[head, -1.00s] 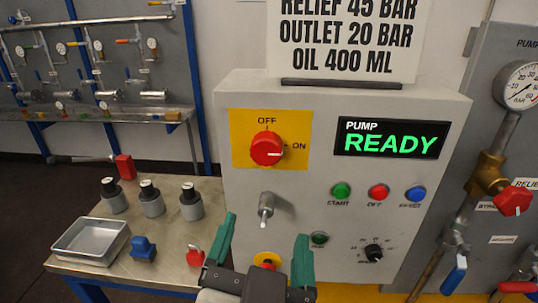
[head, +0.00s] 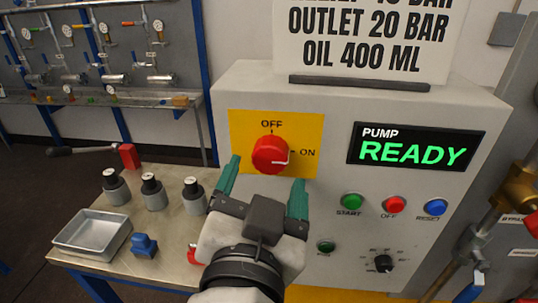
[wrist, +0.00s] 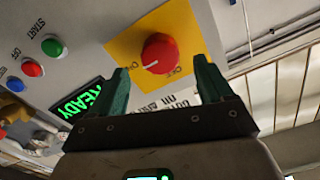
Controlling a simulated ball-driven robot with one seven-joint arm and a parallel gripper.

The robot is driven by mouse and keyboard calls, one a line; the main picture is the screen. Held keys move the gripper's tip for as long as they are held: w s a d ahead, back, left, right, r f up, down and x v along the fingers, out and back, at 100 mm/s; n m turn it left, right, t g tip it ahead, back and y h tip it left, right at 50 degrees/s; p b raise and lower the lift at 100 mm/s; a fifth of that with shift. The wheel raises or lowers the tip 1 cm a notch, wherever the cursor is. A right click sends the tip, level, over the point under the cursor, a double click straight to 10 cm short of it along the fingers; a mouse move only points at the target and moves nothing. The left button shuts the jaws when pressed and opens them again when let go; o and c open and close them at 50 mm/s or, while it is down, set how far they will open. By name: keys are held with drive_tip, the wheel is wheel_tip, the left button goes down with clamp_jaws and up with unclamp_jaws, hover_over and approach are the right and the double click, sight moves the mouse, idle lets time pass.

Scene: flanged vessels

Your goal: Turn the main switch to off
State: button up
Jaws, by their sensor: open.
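The main switch (head: 270,154) is a red round knob on a yellow plate (head: 240,127) at the upper left of the grey control panel. Its white pointer line points right, toward ON; OFF is marked above it. In the wrist view the knob (wrist: 160,52) shows beyond and between my fingertips, on its yellow plate (wrist: 122,48). My gripper (head: 264,180), with green fingers, is open and empty. In the head view its fingertips are just below the knob, one to each side. I see no contact with the knob. The wrist view also shows my gripper (wrist: 160,80).
The lit display (head: 416,147) reads PUMP READY. Green (head: 352,201), red (head: 393,205) and blue (head: 436,207) buttons sit right of my gripper. A metal tray (head: 92,233) and several grey-black vessels stand on the bench at left. A sign (head: 362,40) stands on top.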

sight(269, 162)
drive_tip(key=shift+w+d+p, duration=0.1)
drive_tip(key=shift+w+p, duration=0.25)
drive_tip(key=shift+w, duration=1.95)
drive_tip(key=c, duration=1)
